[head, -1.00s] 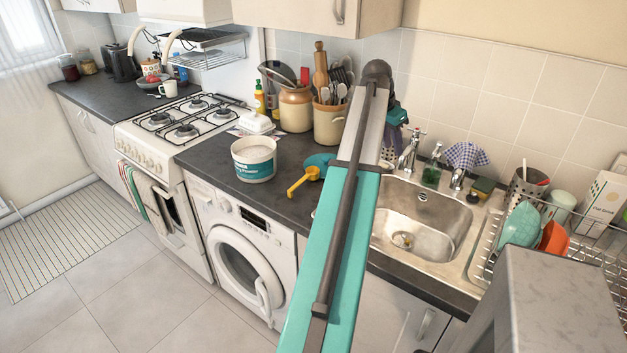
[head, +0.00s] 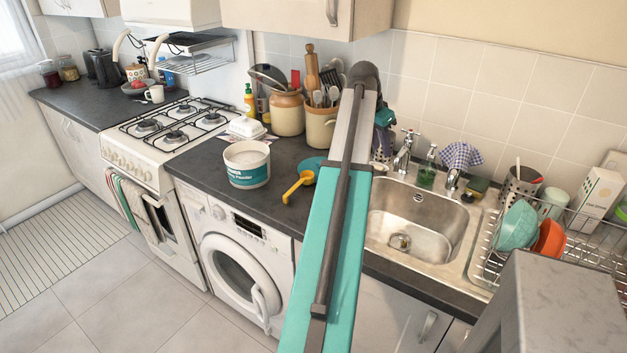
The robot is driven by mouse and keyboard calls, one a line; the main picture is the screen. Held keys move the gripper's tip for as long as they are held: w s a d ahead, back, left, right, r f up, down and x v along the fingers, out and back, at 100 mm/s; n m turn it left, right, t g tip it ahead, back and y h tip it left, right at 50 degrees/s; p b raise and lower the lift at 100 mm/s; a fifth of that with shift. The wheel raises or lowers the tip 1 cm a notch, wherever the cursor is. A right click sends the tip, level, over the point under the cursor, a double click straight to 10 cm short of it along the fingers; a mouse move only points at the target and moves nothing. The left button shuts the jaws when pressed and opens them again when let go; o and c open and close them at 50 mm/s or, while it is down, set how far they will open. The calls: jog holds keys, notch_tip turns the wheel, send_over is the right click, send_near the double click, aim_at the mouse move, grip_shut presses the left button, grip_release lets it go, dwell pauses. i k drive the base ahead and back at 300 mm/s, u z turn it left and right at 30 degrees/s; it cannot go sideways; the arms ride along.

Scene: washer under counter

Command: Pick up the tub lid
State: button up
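A white tub (head: 247,166) with a teal label stands open on the dark counter above the washing machine, filled with white powder. A teal disc, which looks like the tub lid (head: 311,164), lies flat on the counter to the right of the tub, partly hidden behind my arm. A yellow scoop (head: 298,187) lies just in front of the lid, overlapping its near edge in the view. My gripper (head: 381,150) is mostly hidden behind my arm, to the right of the lid near the sink's back left.
The sink (head: 415,220) is to the right, with a tap (head: 404,150) behind it and a dish rack (head: 500,255) beyond. Utensil crock (head: 321,127) and brown-topped jar (head: 287,113) stand behind the lid. A butter dish (head: 246,127) is behind the tub.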

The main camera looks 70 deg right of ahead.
aim_at(312, 163)
jog(key=i, duration=0.85)
jog(key=u, duration=0.05)
